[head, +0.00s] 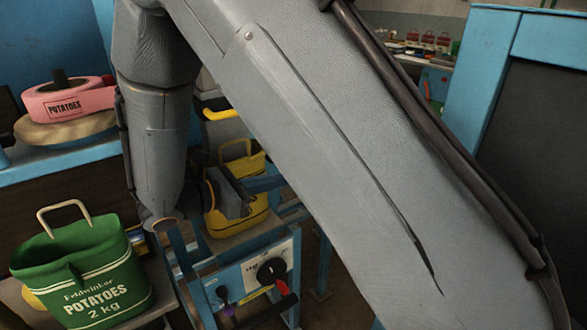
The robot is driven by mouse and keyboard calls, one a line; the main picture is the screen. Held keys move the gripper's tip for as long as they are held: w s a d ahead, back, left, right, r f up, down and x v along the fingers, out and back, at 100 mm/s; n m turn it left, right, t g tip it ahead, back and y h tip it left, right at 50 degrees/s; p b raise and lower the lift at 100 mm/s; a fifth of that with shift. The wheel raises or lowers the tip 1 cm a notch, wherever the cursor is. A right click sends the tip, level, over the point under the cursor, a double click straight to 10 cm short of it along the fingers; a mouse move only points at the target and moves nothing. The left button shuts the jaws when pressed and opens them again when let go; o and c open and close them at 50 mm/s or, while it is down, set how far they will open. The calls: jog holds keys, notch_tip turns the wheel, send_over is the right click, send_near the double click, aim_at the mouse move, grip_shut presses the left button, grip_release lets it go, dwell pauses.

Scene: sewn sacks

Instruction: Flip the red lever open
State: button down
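A small red lever (281,287) shows low in the head view, on the pale front panel (256,266) of a blue-framed machine. It sits just below a black round knob (270,271); its exact position is too small to read. My gripper (246,196) is above and behind the panel, in front of a yellow sack (240,219), apart from the lever. My arm covers much of the view. The gripper's fingers are partly hidden and dark, so their opening is unclear.
A green potato sack (85,275) with a handle stands at the lower left. A pink roll of labels (66,98) lies on a round wooden disc (65,130) on the blue bench. A blue-framed dark panel (535,140) stands at right.

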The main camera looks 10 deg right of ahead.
jog(key=w+d+r+p, duration=0.2)
jog(key=d+p, duration=0.3)
jog(key=d, duration=0.3)
jog(key=shift+w, duration=0.55)
jog(key=shift+w+r, duration=0.1)
jog(key=shift+w, duration=0.05)
